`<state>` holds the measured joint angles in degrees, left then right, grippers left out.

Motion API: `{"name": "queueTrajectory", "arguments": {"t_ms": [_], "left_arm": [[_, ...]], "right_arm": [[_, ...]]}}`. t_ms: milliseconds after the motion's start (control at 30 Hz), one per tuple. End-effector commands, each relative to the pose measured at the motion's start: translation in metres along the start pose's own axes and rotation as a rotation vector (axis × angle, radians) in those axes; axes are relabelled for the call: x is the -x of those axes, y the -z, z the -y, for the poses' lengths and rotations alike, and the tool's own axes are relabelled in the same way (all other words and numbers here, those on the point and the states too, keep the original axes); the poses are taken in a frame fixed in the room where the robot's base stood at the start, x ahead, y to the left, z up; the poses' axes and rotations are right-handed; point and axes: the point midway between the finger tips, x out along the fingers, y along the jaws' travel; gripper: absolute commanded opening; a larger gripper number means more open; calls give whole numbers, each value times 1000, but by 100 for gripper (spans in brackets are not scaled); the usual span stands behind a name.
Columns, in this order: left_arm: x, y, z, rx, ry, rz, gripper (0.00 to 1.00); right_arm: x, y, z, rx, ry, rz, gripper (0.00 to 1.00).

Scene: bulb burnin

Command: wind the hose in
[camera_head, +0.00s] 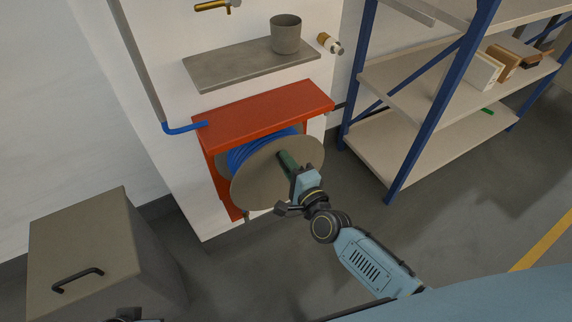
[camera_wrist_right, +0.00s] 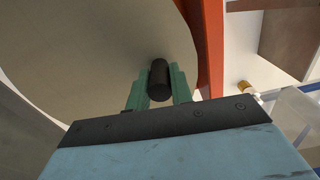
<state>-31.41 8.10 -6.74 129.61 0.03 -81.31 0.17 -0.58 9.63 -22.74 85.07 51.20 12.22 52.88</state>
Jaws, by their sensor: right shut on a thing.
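The hose reel is a beige disc (camera_head: 262,180) with blue hose (camera_head: 250,150) wound behind it, set in a red housing (camera_head: 265,108) on the white wall. My right gripper (camera_head: 285,160) is at the disc's face. In the right wrist view the reel disc (camera_wrist_right: 120,50) fills the upper left, and the green fingers (camera_wrist_right: 160,88) are shut on a black crank handle (camera_wrist_right: 159,80) that stands out from the disc. My left gripper (camera_head: 130,316) shows only in part at the bottom edge; its fingers cannot be made out.
A grey shelf (camera_head: 245,66) above the housing holds a grey cup (camera_head: 286,34). A brass tap (camera_head: 218,6) and a brass fitting (camera_head: 329,43) are on the wall. A blue-framed rack (camera_head: 425,120) stands right, a lidded bin (camera_head: 85,250) lower left. Floor between is clear.

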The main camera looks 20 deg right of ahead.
Motion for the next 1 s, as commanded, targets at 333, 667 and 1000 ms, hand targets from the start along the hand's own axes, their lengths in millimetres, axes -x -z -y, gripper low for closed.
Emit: {"name": "queueTrajectory", "arguments": {"t_ms": [333, 667, 1000], "left_arm": [[-1, -1, 0, 0, -1, 1, 0], [-1, -1, 0, 0, -1, 2, 0], [-17, -5, 6, -4, 10, 16, 0]], "right_arm": [[0, 4, 0, 6, 2, -6, 0], [0, 2, 0, 4, 1, -3, 43], [27, 1, 1, 5, -2, -1, 43]]}}
